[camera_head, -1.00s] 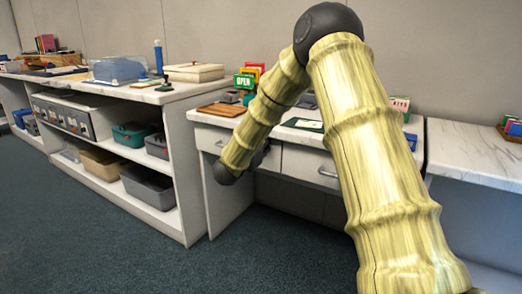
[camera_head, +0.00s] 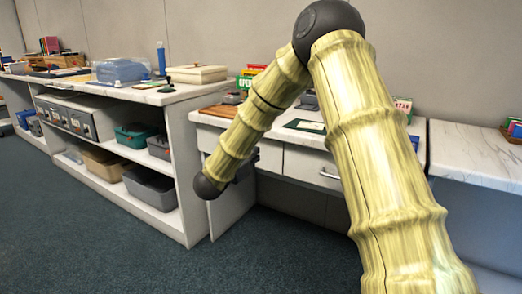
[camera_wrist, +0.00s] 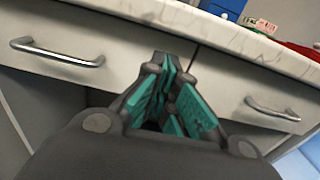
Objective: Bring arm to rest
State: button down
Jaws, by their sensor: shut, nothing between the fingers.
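My gripper (camera_wrist: 170,92) shows in the wrist view with its teal-padded fingers closed together and nothing between them. It faces the pale drawer fronts (camera_wrist: 130,72) below a marble counter edge (camera_wrist: 215,30). In the head view my arm rises from the lower right, bends at a dark elbow near the top, and slopes down to the left to a dark joint in front of the drawer unit. My gripper is mostly hidden behind the arm in the head view.
Metal drawer handles (camera_wrist: 57,52) are close to the gripper. A shelf unit (camera_head: 165,215) with bins (camera_head: 150,187) stands left of the arm. The drawer counter (camera_head: 222,118) holds signs and a brown board. Another counter (camera_head: 470,150) is at the right. Carpet (camera_head: 90,245) lies clear in front.

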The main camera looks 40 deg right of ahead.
jog(key=shift+p+v, duration=0.6)
jog(key=shift+v, duration=2.2)
jog(key=s+a+f+n+t+y, duration=0.1)
jog(key=s+a+f+n+y, duration=0.25)
jog(key=f+n, duration=0.55)
jog(key=s+a+f+n+t+y, duration=0.1)
jog(key=s+a+f+n+y, duration=0.2)
jog(key=f+n, duration=0.65)
jog(key=s+a+f+n+t+y, duration=0.1)
jog(key=a+f+n+y, duration=0.4)
jog(key=f, duration=0.7)
jog(key=s+a+f+n+g+y, duration=0.2)
jog(key=s+a+f+n, duration=0.2)
jog(key=s+f+n, duration=0.5)
jog(key=s+a+f+n+g+y, duration=0.25)
jog(key=s+f+n, duration=0.4)
jog(key=s, duration=0.45)
jog(key=s+a+f+n+g, duration=0.25)
jog(key=s+n, duration=0.25)
jog(key=s, duration=0.5)
jog(key=s+a+f+n+g, duration=0.1)
jog(key=s+n+g, duration=0.3)
jog(key=s, duration=0.5)
notch_tip(320, 180, up, 38)
jog(key=n+t+p, duration=0.1)
jog(key=p, duration=3.7)
jog(key=shift+w+d+y, duration=0.2)
jog(key=shift+w+y, duration=0.05)
jog(key=shift+y, duration=0.05)
jog(key=shift+f, duration=0.2)
